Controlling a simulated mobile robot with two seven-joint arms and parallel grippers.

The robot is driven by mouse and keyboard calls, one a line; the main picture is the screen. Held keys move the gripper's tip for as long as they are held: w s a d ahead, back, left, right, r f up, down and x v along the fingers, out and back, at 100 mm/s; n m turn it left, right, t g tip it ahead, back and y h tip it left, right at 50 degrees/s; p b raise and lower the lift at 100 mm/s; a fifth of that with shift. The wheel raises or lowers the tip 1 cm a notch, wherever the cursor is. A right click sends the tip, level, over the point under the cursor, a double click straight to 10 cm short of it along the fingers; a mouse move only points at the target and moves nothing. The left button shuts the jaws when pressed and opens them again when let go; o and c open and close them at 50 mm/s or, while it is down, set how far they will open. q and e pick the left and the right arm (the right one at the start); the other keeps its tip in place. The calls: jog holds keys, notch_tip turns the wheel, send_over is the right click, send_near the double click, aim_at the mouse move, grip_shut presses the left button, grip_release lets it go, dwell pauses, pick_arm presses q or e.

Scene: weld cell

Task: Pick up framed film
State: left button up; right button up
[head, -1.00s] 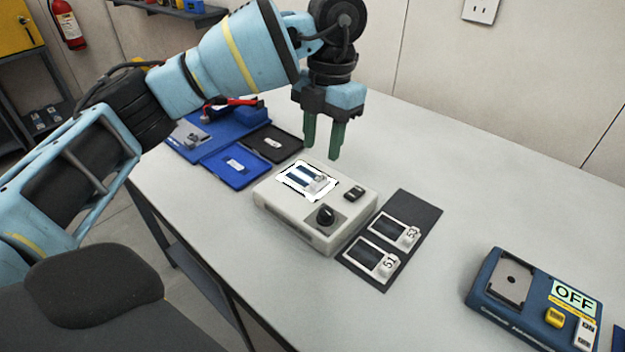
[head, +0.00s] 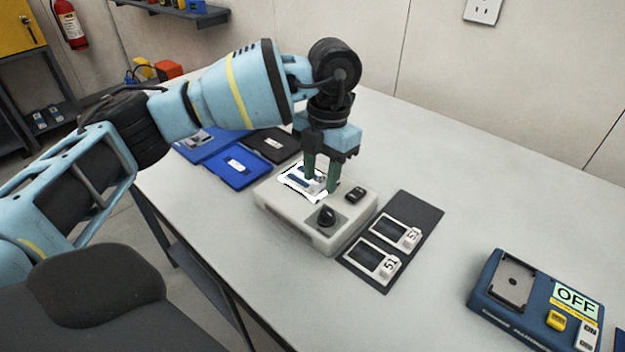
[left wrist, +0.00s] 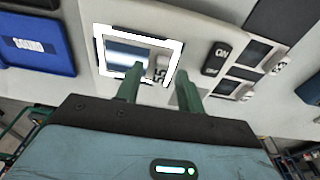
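A framed film (head: 297,179) with a pale tab lies on the lit window of the white viewer box (head: 291,217). In the left wrist view the framed film (left wrist: 125,52) shows a numbered tab inside a bright white border. My left gripper (head: 320,184) points down over the viewer, its green fingers spread near the film's tab. In the left wrist view the left gripper (left wrist: 158,86) has a clear gap between its fingers, with the tab just beyond. Whether the fingertips touch anything is unclear. My right gripper is not in view.
Two more framed films (head: 372,260) (head: 395,232) lie on a dark mat (head: 425,212) right of the viewer. Blue and black trays (head: 238,168) (head: 270,144) lie behind left. A blue device (head: 535,300) marked OFF stands at the right. The table's back right is clear.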

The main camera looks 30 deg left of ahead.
aim_at(320, 182)
pick_arm(q)
grip_shut()
jog(key=shift+r, duration=0.15)
jog(key=shift+r, duration=0.65)
jog(key=shift+s+d+r, duration=0.1)
jog(key=shift+d+r, duration=0.1)
jog(key=shift+r, duration=0.85)
jog(key=s+d+r, duration=0.1)
jog(key=s+d, duration=0.8)
jog(key=d, duration=0.3)
jog(key=shift+s+r, duration=0.15)
jog(key=shift+s, duration=0.25)
